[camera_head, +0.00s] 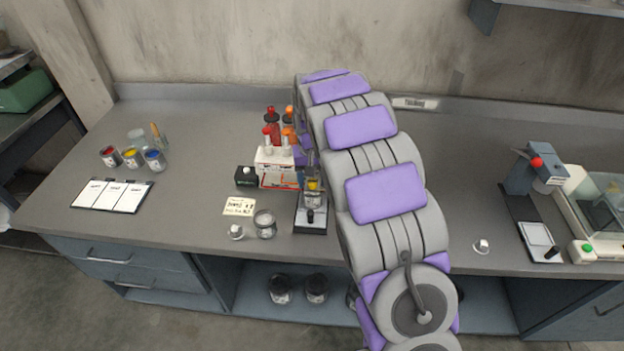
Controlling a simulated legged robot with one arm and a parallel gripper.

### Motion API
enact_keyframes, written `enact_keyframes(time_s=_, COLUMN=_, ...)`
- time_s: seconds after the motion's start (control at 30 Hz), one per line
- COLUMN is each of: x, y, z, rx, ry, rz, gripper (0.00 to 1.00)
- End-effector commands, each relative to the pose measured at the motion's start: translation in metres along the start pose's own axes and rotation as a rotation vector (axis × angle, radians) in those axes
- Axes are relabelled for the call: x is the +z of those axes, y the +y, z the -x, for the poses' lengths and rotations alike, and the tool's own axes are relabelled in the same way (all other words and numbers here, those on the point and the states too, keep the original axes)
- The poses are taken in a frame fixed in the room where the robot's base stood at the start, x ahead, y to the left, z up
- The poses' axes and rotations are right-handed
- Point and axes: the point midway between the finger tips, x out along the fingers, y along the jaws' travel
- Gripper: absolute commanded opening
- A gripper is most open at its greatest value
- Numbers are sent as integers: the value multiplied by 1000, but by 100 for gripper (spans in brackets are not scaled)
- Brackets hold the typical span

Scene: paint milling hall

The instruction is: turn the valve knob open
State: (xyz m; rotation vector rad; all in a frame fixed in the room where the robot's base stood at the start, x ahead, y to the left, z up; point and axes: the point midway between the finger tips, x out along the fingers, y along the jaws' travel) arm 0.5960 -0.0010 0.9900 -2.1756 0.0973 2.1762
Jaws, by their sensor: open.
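My arm rises from the bottom of the picture, arches over the bench and bends down at its far end, where it hides much of its own tip. My gripper (313,178) shows only as a small dark grey part beside the arm, pointing down; its jaws look open and empty. It is above or just behind a small stand (310,226) with a dark base, a light front edge and a black knob-like part (310,215). A yellow bit shows just above that. I cannot tell which part is the valve knob, or whether the gripper touches the stand.
Left of the stand is a white rack (276,168) with red- and orange-capped bottles. A black box (246,177), a note card (239,206) and a glass jar (265,223) are close by. A balance (598,205) stands far right.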

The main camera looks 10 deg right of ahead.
Motion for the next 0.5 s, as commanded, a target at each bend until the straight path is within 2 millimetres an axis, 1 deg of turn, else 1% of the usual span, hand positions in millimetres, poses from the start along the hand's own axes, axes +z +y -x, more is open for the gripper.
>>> enact_keyframes(time_s=0.2, x=0, y=0, z=0, rx=0, ry=0, rz=0, gripper=56)
enact_keyframes(time_s=0.5, x=0, y=0, z=0, rx=0, ry=-1, rz=0, gripper=27)
